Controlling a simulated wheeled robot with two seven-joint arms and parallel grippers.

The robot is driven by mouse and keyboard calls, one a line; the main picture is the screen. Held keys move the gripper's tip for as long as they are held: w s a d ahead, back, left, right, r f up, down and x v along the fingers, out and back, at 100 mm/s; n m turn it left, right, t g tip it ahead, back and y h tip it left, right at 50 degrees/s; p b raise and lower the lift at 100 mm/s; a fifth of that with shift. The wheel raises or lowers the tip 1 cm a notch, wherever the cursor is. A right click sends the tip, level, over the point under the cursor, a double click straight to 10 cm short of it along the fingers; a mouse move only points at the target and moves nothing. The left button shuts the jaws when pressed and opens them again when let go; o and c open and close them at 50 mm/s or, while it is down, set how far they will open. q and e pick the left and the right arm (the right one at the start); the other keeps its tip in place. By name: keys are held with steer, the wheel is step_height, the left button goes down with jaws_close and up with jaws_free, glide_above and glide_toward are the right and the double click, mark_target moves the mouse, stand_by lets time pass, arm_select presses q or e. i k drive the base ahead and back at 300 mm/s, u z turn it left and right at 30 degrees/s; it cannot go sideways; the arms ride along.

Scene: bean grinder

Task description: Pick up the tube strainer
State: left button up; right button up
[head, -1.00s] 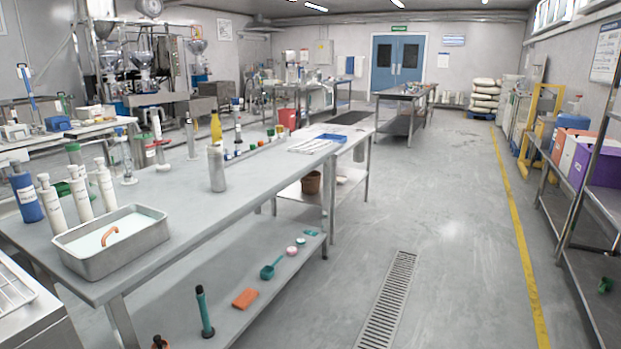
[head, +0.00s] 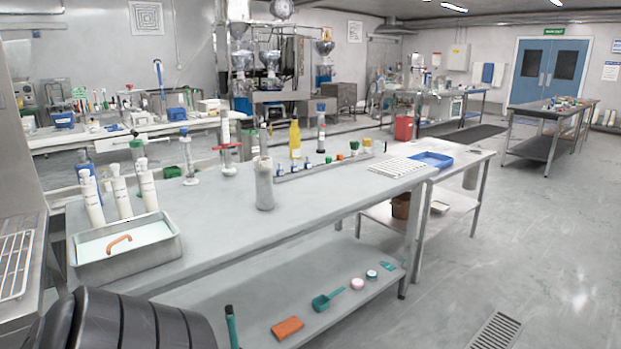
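I cannot tell for certain which thing is the tube strainer. The tray holds pale liquid or lining and a curved orange handle (head: 119,240). Clear tube-like stands (head: 189,162) rise further back on the table. Neither gripper is in view. A dark ribbed part, probably of my arm, shows at the bottom left.
The lower shelf (head: 255,312) carries an orange block (head: 288,328), a teal scoop (head: 327,300) and small round lids. A yellow bottle (head: 295,139) and a row of small jars stand along the table's back. A wire rack (head: 15,262) is at the left.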

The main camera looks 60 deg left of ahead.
mark_target(263, 168)
steer(key=u, duration=0.6)
steer(key=i, duration=1.5)
steer(key=u, duration=1.2)
